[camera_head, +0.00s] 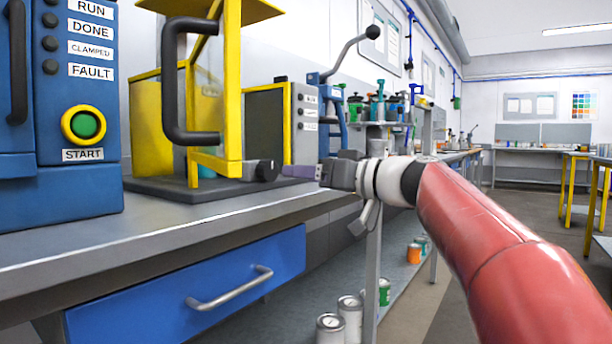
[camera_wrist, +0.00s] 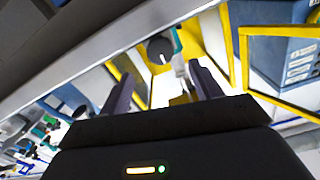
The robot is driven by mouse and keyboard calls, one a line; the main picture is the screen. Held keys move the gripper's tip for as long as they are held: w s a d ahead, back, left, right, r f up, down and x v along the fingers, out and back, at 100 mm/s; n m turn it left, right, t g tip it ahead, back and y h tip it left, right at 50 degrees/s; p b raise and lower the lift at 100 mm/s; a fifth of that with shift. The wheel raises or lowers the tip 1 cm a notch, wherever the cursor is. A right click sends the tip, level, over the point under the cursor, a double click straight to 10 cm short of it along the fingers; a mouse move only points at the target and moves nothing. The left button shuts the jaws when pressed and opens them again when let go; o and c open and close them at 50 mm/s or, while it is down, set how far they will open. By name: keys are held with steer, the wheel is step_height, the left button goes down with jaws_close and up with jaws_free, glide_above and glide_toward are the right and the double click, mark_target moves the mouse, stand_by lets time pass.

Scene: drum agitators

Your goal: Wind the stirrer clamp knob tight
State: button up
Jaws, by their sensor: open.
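The stirrer clamp knob (camera_head: 266,170) is a dark round knob at the front right of the yellow-framed machine (camera_head: 193,165), low above its dark base. In the wrist view the knob (camera_wrist: 160,50) shows a short white mark and lies ahead, roughly between the directions of my two fingers. My gripper (camera_head: 298,172) is just right of the knob at about its height, with its fingers pointing at it. In the wrist view my gripper (camera_wrist: 163,82) is open with nothing between the fingers. The fingertips look a little short of the knob; contact cannot be told.
A blue control cabinet (camera_head: 75,190) with a green START button stands at left. A large black handle (camera_head: 172,90) juts from the yellow frame above the knob. The bench top (camera_head: 150,235) is clear in front. A blue drawer (camera_head: 195,295) is below; cans (camera_head: 350,315) stand lower.

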mark_target(272, 171)
steer(key=w+a+n, duration=0.1)
steer(key=a, duration=0.1)
steer(key=w+a+n+p, duration=0.1)
steer(key=w+a+n, duration=0.2)
steer(key=a, duration=0.1)
steer(key=shift+w+a+r+n, duration=0.15)
steer(key=shift+w+n, duration=0.15)
steer(key=shift+w, duration=0.1)
steer(key=c, duration=1)
